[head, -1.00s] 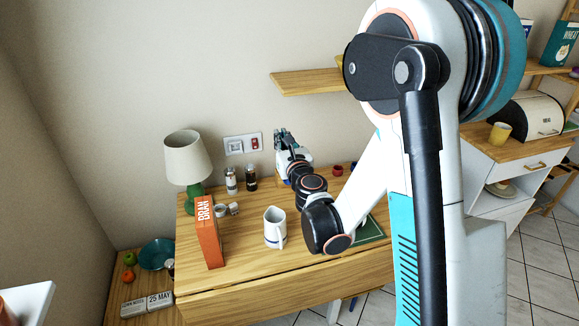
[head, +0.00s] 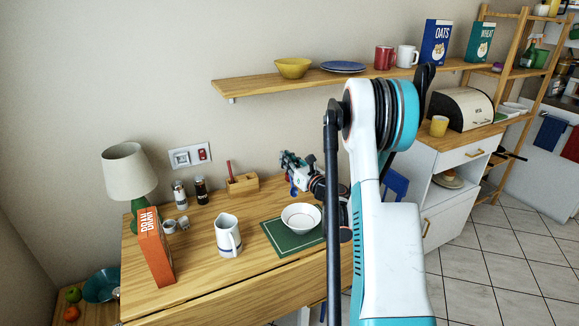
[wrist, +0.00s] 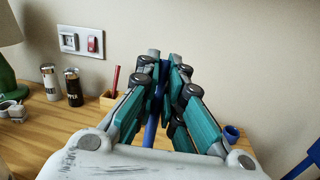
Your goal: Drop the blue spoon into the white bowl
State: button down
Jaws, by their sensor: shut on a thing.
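The white bowl (head: 301,218) stands upright on a green mat (head: 277,240) on the wooden table, in the head view. My gripper (head: 288,160) is above the table, behind and slightly left of the bowl. It is shut on the blue spoon (head: 293,189), part of which hangs below the fingers. In the wrist view my gripper (wrist: 165,72) has its fingers closed around the blue spoon handle (wrist: 152,128). The spoon is apart from the bowl. The bowl cannot be seen in the wrist view.
A wooden holder (head: 242,183) with a red utensil stands behind the mat. A white jug (head: 228,236) and an orange bran box (head: 156,248) stand left of the mat. A small blue object (wrist: 231,133) shows in the wrist view. A wall shelf (head: 260,86) runs above.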

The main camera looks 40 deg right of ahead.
jog(key=s+f+b, duration=0.2)
jog(key=s+f, duration=0.2)
jog(key=f, duration=0.4)
jog(key=shift+s+f+b, duration=0.2)
jog(key=shift+f+b, duration=0.15)
dwell(0.4)
jog(key=c, duration=1.6)
grip_release()
jog(key=shift+c, duration=0.2)
notch_tip(320, 180, up, 10)
